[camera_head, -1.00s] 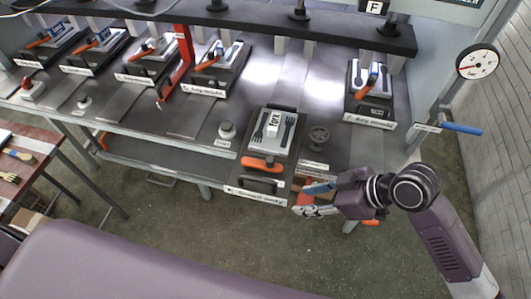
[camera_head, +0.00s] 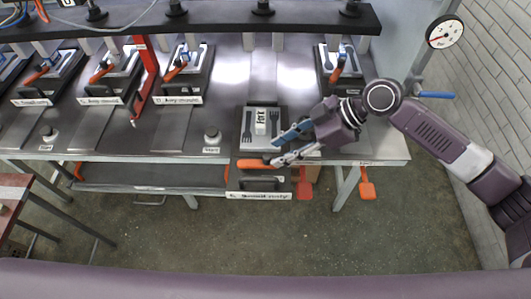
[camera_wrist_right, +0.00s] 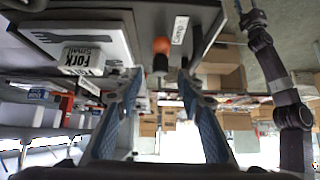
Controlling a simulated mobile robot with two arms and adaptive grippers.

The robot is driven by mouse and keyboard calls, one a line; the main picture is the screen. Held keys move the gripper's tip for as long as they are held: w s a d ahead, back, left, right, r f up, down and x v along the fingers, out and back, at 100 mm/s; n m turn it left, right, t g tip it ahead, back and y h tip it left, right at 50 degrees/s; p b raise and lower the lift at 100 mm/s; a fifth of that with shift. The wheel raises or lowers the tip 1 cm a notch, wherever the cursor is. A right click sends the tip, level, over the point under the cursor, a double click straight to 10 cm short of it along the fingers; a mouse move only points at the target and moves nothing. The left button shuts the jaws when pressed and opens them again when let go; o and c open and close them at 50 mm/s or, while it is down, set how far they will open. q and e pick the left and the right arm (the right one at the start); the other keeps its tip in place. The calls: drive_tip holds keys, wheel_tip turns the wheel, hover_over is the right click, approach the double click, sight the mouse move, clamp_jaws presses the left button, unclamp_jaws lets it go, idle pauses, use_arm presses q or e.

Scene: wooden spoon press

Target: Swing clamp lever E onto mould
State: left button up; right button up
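The mould (camera_head: 261,124), a pale block marked "Fork" with dark fork shapes, lies on a dark plate pulled toward the front of the bench. The clamp lever (camera_head: 257,164) with an orange handle lies across the plate just in front of the mould, its grip pointing left. My right gripper (camera_head: 277,148) is open at the mould's right front corner, its fingers pointing left near the lever's right end. In the right wrist view, the orange handle (camera_wrist_right: 161,46) shows end-on beyond the gap between the open fingers (camera_wrist_right: 160,78). My left gripper is not in view.
Other mould stations with orange levers stand to the left (camera_head: 186,72) and at the back right (camera_head: 339,70). A red upright post (camera_head: 147,75) and a small round button (camera_head: 212,135) are left of the mould. A pressure gauge (camera_head: 445,33) is at the right.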

sight(268, 156)
drive_tip(key=x, duration=0.2)
drive_tip(key=p+x, duration=0.1)
drive_tip(key=x, duration=0.1)
drive_tip(key=shift+a+r, duration=0.15)
drive_tip(key=shift+a, duration=0.1)
drive_tip(key=shift+a+f, duration=0.2)
drive_tip(key=shift+f, duration=0.2)
drive_tip(key=shift+c, duration=0.2)
clamp_jaws()
